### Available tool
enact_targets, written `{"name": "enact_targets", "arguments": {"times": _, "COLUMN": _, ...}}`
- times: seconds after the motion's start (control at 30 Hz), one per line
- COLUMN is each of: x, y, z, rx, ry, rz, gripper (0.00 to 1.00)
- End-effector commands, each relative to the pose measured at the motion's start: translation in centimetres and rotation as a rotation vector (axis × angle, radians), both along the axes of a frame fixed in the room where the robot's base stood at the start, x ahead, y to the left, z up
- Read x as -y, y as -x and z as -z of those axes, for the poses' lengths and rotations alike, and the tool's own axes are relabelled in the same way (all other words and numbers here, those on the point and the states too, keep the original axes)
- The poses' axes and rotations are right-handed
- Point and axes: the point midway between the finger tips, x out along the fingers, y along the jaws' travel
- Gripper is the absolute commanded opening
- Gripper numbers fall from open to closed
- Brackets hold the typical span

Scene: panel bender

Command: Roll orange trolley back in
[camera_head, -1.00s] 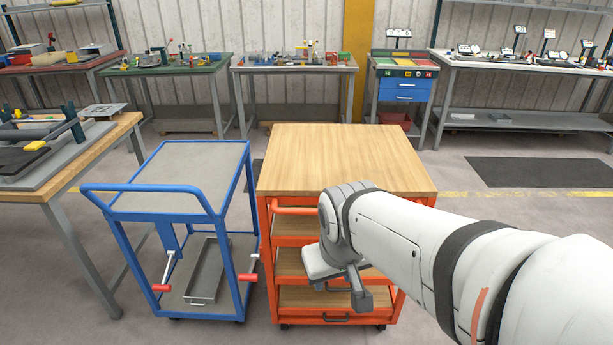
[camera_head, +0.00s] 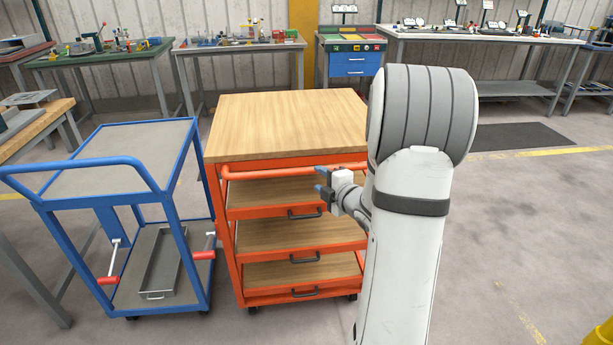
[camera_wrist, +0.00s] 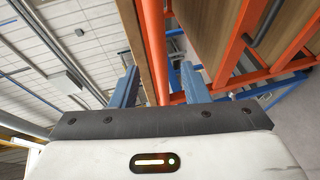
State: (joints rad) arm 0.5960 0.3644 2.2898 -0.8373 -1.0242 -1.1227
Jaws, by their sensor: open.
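The orange trolley (camera_head: 232,235) stands in the middle of the head view, with a wooden top and several wooden shelves with dark handles. An orange push bar (camera_head: 270,173) runs along its near side under the top. My gripper (camera_head: 320,185) is at the right part of this bar, in front of the trolley. In the wrist view the open fingers (camera_wrist: 160,90) point at the trolley, and the orange bar (camera_wrist: 155,45) passes between or just beyond them. I cannot tell whether they touch it. My arm hides the trolley's right side.
A blue trolley (camera_head: 135,165) with a grey tray stands close on the left, a narrow gap away. Workbenches (camera_head: 240,42) and a blue drawer cabinet (camera_head: 349,62) line the back wall. The floor on the right is clear around a dark mat (camera_head: 520,136).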

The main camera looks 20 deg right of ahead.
Motion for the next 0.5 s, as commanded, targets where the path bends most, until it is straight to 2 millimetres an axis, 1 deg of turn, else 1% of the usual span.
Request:
{"name": "enact_targets", "arguments": {"times": 0.07, "x": 0.0, "y": -0.4, "z": 0.3, "rx": 0.011, "ry": 0.007, "rz": -0.012, "gripper": 0.41}}
{"name": "enact_targets", "arguments": {"times": 0.17, "x": -0.2, "y": -1.6, "z": 0.4, "rx": 0.014, "ry": 0.01, "rz": -0.015, "gripper": 0.41}}
{"name": "enact_targets", "arguments": {"times": 0.4, "x": -0.8, "y": -5.5, "z": 1.0, "rx": 0.013, "ry": 0.009, "rz": -0.013, "gripper": 0.41}}
{"name": "enact_targets", "arguments": {"times": 0.5, "x": -0.8, "y": -6.6, "z": 1.2, "rx": 0.013, "ry": 0.009, "rz": -0.013, "gripper": 0.41}}
